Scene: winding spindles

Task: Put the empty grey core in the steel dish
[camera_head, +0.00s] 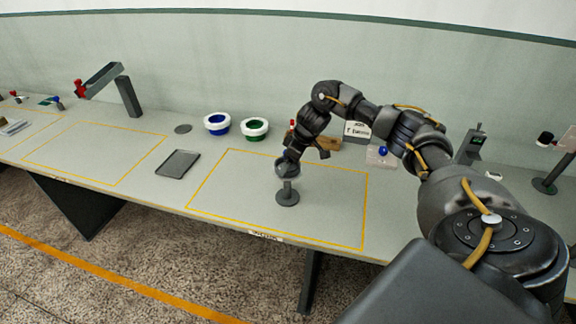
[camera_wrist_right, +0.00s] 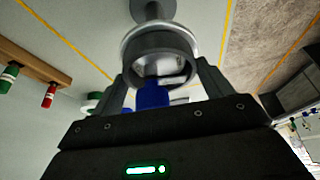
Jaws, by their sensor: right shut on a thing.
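The grey core (camera_head: 287,167) is at the top of a dark spindle stand (camera_head: 287,197) inside the right yellow-outlined area. In the right wrist view the grey core (camera_wrist_right: 158,45) shows as a ring with a pale, shiny rim and a hollow end. My right gripper (camera_head: 288,160) is shut on it, with a finger on each side. The stand's post rises close beyond the core; I cannot tell whether the core is still around it. A small flat grey round thing (camera_head: 183,129), perhaps the steel dish, lies left of the blue spool. My left gripper is not in view.
A blue spool (camera_head: 217,123) and a green spool (camera_head: 255,128) with white rims stand behind the outlined area. A dark rectangular tray (camera_head: 178,163) lies left of it. A wooden rack (camera_head: 328,143) stands behind my arm. The left outlined area is clear.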

